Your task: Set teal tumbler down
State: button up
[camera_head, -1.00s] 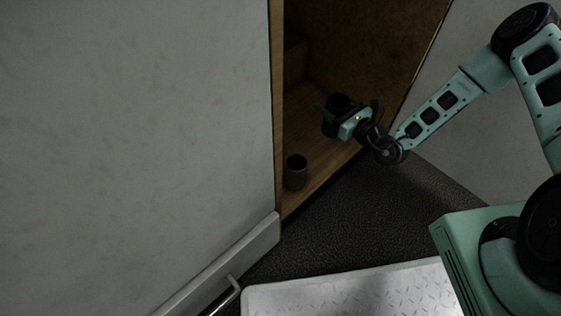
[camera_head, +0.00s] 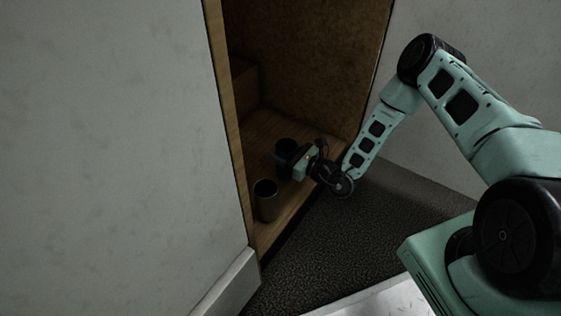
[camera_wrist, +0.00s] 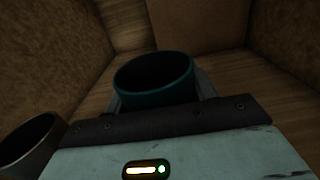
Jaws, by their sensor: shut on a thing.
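The teal tumbler (camera_wrist: 150,98) is dark teal and open at the top. In the wrist view it stands upright between the jaws of my gripper (camera_wrist: 160,104), which is shut on it; the gripper body hides its lower part. In the head view the tumbler (camera_head: 285,148) looks nearly black, held by my gripper (camera_head: 288,160) inside the wooden cupboard, low over its floor (camera_head: 262,128). I cannot tell whether its base touches the floor.
A brown-grey cup (camera_head: 266,206) stands near the cupboard's front edge, left of my gripper; it also shows in the wrist view (camera_wrist: 28,150). A wooden block (camera_head: 235,88) is at the back left. Cupboard walls (camera_head: 310,50) enclose the space.

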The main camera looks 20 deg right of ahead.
notch_tip(320, 180, down, 3)
jog(key=shift+r+b, duration=0.1)
jog(key=shift+b, duration=0.55)
jog(key=shift+r, duration=0.15)
jog(key=o, duration=1.1)
jog(key=shift+s+d, duration=0.1)
jog(key=shift+d, duration=0.05)
jog(key=p+v, duration=0.5)
jog(key=v, duration=0.5)
jog(key=shift+s+d+r+p, duration=0.1)
jog(key=shift+s+p, duration=0.05)
jog(key=shift+p, duration=0.15)
jog(key=shift+s+d, duration=0.35)
jog(key=shift+s, duration=0.2)
